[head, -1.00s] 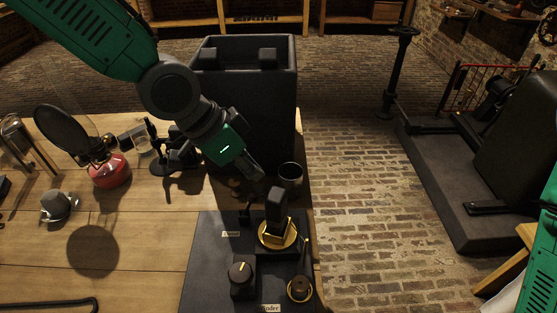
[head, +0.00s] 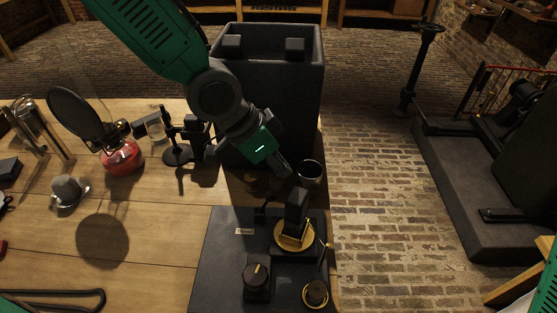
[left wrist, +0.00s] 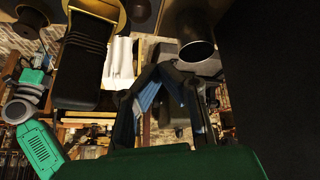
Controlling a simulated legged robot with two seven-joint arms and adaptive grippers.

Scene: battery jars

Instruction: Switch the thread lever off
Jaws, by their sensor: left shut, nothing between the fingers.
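A dark control panel (head: 222,262) lies on the table's near right part, with a small "Thread" label (head: 244,231). A small dark lever (head: 262,213) stands just beyond the label; its exact setting is too dark to tell. My left gripper (head: 281,166) is shut and empty, pointing down beyond the panel, above and behind this lever and apart from it. In the left wrist view its fingers (left wrist: 168,72) come together at the tips with nothing between them.
A tall black block on a brass ring (head: 293,233), a dark knob (head: 256,279) and a small brass-ringed part (head: 315,293) stand on the panel. A dark cup (head: 310,171) is close right of my gripper. A large black bin (head: 300,100) rises behind.

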